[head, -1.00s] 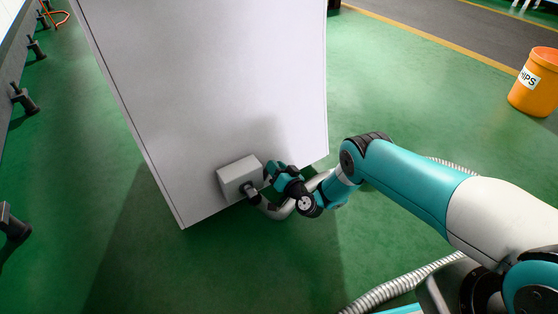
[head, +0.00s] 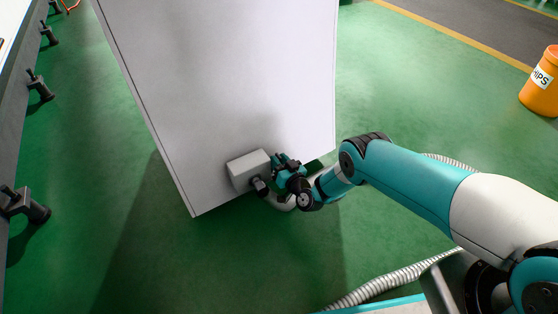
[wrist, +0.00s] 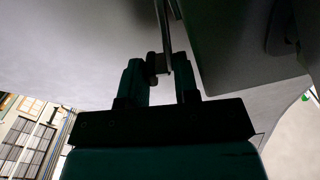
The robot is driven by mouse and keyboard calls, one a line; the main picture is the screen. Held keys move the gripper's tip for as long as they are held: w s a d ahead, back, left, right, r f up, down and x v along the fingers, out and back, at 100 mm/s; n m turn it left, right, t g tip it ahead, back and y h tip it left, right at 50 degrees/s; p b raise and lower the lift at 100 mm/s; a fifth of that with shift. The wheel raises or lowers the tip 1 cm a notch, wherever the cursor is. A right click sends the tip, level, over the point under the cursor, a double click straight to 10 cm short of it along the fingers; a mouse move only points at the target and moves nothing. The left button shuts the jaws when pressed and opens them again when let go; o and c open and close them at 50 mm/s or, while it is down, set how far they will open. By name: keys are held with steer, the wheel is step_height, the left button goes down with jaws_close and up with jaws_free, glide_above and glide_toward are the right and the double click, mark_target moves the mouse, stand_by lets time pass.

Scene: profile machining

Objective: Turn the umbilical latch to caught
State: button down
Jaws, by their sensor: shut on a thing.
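The umbilical latch shows in the wrist view as a thin dark lever (wrist: 165,28) with a small knob between my fingertips. My gripper (wrist: 158,66) is shut on it there, a finger on each side. In the head view my gripper (head: 279,162) is at the right side of a grey box (head: 248,169) low on a large white panel (head: 215,85). A dark connector (head: 259,186) sits on the box's lower face, with a pale hose (head: 281,203) curving beneath my wrist. The latch is too small and covered in the head view to tell its angle.
An orange bin (head: 541,84) stands at the far right. Dark machine feet (head: 40,86) line the left edge. A ribbed hose (head: 395,285) lies near my base. The green floor (head: 415,105) is clear right of the panel.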

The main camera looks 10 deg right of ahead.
steer(key=shift+d+f, duration=0.15)
steer(key=shift+d, duration=0.05)
steer(key=c, duration=0.9)
jaws_free()
steer(key=shift+a+r, duration=0.2)
steer(key=shift+a, duration=0.15)
